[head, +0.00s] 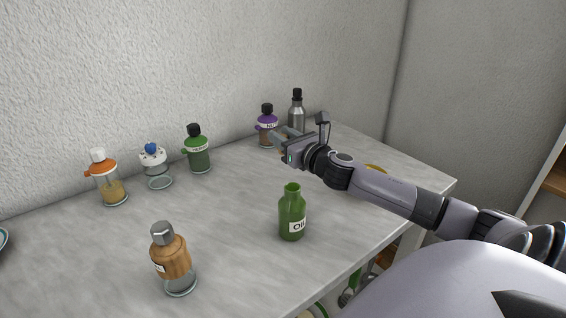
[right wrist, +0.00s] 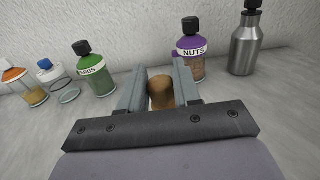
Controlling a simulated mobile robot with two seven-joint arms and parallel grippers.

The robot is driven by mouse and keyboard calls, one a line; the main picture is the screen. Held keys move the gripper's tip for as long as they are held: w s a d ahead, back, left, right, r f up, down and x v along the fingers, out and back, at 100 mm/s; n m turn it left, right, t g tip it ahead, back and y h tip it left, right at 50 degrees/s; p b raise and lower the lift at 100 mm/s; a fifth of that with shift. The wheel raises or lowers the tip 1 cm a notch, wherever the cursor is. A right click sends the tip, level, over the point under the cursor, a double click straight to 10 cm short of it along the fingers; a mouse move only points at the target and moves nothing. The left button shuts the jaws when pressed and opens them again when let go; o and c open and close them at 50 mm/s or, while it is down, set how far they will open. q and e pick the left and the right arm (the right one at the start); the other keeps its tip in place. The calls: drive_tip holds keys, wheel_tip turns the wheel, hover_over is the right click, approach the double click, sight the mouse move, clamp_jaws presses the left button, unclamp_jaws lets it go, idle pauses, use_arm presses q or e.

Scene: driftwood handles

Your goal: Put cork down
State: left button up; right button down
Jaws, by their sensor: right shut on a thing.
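The brown cork (right wrist: 161,94) sits between the fingers of my right gripper (head: 280,139) in the right wrist view. The gripper is shut on it, near the back of the grey table (head: 225,235), in front of the purple-topped nuts jar (head: 267,122). Whether the cork touches the tabletop I cannot tell; in the head view the gripper mostly hides it. A green oil bottle (head: 291,218) with an open neck stands upright nearer the front edge. My left gripper is not in view.
A steel bottle (head: 297,112) stands behind the gripper. A green jar (head: 198,152), a white-topped glass jar (head: 154,162) and an orange-topped jar (head: 109,182) stand along the wall. The table's middle is clear.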

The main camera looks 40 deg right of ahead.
drive_tip(key=shift+f+b, duration=0.55)
drive_tip(key=shift+f, duration=2.5)
drive_tip(key=shift+f, duration=0.1)
drive_tip(key=c, duration=0.8)
unclamp_jaws()
drive_tip(key=shift+r, duration=0.2)
drive_tip(key=shift+s+a+f, duration=0.1)
drive_tip(key=shift+s+f, duration=0.05)
drive_tip(key=shift+s, duration=0.45)
drive_tip(key=shift+s+a+b, duration=0.1)
drive_tip(key=shift+s+a, duration=0.1)
drive_tip(key=shift+s, duration=1.6)
drive_tip(key=shift+s+a+b, duration=0.1)
drive_tip(key=shift+s+a, duration=0.05)
drive_tip(key=shift+s, duration=1.6)
drive_tip(key=shift+s+a+b, duration=0.1)
drive_tip(key=shift+s+a, duration=0.1)
drive_tip(key=shift+s, duration=1.6)
